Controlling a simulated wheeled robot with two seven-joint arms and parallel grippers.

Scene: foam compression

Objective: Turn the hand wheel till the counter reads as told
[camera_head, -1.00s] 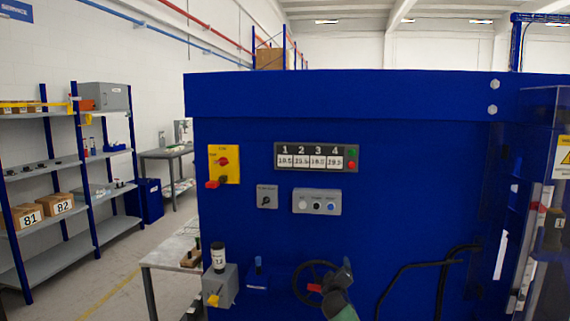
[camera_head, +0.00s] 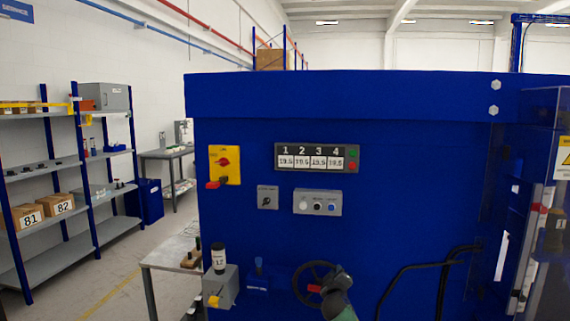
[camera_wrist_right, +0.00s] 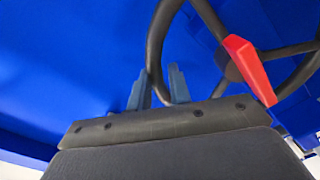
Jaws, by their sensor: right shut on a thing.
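The dark hand wheel (camera_head: 301,277) with a red pointer (camera_head: 314,289) at its hub is low on the blue machine front. In the right wrist view the black wheel rim (camera_wrist_right: 157,45) passes between the two blue-grey fingers of my right gripper (camera_wrist_right: 157,90), which is shut on it. The red pointer (camera_wrist_right: 248,68) crosses the hub there. In the head view my right gripper (camera_head: 331,283) is at the wheel's right side, partly hiding it. A panel marked 1 to 4 (camera_head: 316,158) shows small readings, hard to read surely. My left gripper is not in view.
A yellow plate with a red switch (camera_head: 224,165) and a grey button box (camera_head: 317,202) are above the wheel. A grey box (camera_head: 224,286) with a black-topped cylinder (camera_head: 218,259) juts out at the left. Black cables (camera_head: 402,272) run on the right.

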